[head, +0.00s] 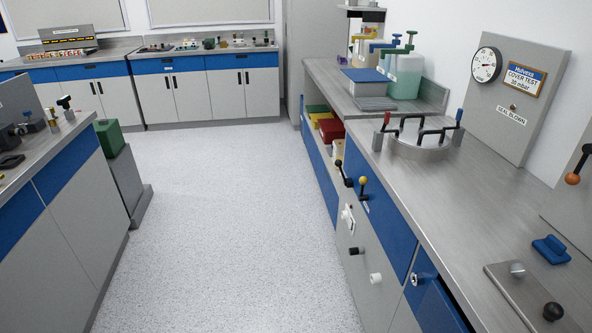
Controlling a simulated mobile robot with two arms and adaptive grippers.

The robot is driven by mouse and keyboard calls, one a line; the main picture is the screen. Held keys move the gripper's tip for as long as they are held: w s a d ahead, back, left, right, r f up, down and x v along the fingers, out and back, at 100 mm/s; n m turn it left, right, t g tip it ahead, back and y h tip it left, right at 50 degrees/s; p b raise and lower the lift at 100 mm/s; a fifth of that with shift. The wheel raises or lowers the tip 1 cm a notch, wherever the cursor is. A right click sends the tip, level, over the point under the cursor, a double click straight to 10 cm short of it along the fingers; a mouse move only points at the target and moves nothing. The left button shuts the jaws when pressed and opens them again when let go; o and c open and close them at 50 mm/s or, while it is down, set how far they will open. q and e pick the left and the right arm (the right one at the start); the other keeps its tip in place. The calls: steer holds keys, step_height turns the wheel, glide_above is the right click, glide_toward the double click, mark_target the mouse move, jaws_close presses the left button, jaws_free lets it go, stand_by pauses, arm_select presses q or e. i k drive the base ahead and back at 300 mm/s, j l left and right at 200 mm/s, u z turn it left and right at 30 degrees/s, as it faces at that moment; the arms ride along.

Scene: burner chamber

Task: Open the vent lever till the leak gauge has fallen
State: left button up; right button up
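A round white gauge (486,65) with a dark rim is mounted on a grey upright panel (530,110) at the right. Its needle is too small to read exactly. Several levers are in view, and I cannot tell which is the vent lever. A red-tipped clamp (384,126) and a blue-tipped clamp (459,121) flank a round metal cover (420,140) with black handles. Neither gripper is in view.
A plate beside the gauge reads "COVER TEST 30 mbar" (523,80); a label below reads "SEAL BLOWN" (511,115). A metal plate with knobs (530,300) lies at the front right. The speckled floor (235,220) between counters is clear.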

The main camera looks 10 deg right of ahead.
mark_target(364, 180)
steer(key=i+j, duration=0.1)
steer(key=i, duration=0.55)
steer(key=i+j, duration=0.1)
steer(key=i, duration=0.55)
steer(key=i+j+z, duration=0.1)
steer(key=i+z, duration=0.2)
steer(key=z, duration=0.15)
steer(key=i+j+z, duration=0.15)
steer(key=z, duration=0.3)
steer(key=i+j+z, duration=0.3)
steer(key=z, duration=0.15)
steer(key=i+j+z, duration=0.25)
steer(key=j+z, duration=0.15)
steer(key=i+j+z, duration=0.1)
steer(key=j+z, duration=0.35)
steer(key=i+j+z, duration=0.1)
steer(key=j+z, duration=0.8)
steer(key=l, duration=0.1)
